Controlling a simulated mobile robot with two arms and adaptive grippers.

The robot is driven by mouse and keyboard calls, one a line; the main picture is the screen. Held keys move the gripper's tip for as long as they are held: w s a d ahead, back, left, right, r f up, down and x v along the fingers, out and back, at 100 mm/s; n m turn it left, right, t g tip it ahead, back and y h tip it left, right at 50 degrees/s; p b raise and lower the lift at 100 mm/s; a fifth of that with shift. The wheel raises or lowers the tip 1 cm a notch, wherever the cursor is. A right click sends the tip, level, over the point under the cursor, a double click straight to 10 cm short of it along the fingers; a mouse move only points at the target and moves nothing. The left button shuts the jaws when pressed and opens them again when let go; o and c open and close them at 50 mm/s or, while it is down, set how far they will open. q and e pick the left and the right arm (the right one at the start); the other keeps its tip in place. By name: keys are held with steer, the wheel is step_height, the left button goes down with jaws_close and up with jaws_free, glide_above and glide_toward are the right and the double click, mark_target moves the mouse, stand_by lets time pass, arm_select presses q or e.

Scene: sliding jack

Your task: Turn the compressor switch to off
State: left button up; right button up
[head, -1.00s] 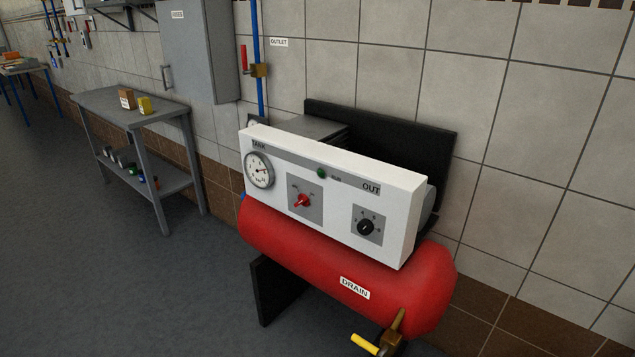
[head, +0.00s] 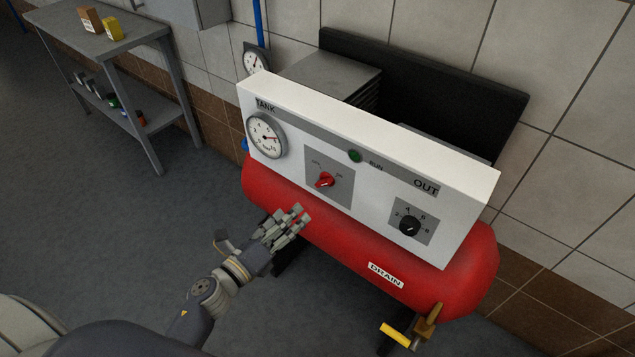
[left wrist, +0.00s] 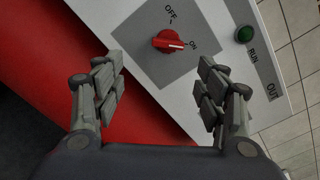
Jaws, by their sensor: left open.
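The compressor (head: 470,262) has a red tank with a white control panel (head: 300,125) on top. The red compressor switch (head: 324,180) sits on a grey plate left of the panel's middle. In the left wrist view the red switch (left wrist: 168,41) has its pale pointer mark toward ON; OFF is lettered above it. My left gripper (head: 300,216) is open and empty, in front of the red tank, below and left of the switch. In the left wrist view its fingers (left wrist: 163,85) stand apart, with the switch beyond and between them. My right gripper is not in view.
A black OUT knob (head: 409,226) and a green RUN lamp (head: 355,156) are on the same panel. A yellow-handled drain valve (head: 395,334) sticks out at the tank's lower right. A grey table (head: 100,42) stands back left.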

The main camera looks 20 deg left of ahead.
mark_target(320, 184)
arm_select(q)
steer(key=shift+m, duration=0.5)
steer(key=x, duration=0.3)
steer(key=r+p+x, duration=0.1)
steer(key=x, duration=0.2)
steer(key=p+x, duration=0.1)
steer(key=x, duration=0.3)
steer(key=shift+r, duration=0.35)
steer(key=shift+w+d, duration=0.1)
steer(key=shift+w, duration=0.15)
steer(key=shift+w+d, duration=0.1)
steer(key=shift+w, duration=0.1)
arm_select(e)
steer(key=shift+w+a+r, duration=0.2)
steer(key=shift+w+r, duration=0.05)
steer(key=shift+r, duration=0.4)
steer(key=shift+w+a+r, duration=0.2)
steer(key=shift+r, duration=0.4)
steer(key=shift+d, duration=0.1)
arm_select(q)
steer(key=c, duration=1.1)
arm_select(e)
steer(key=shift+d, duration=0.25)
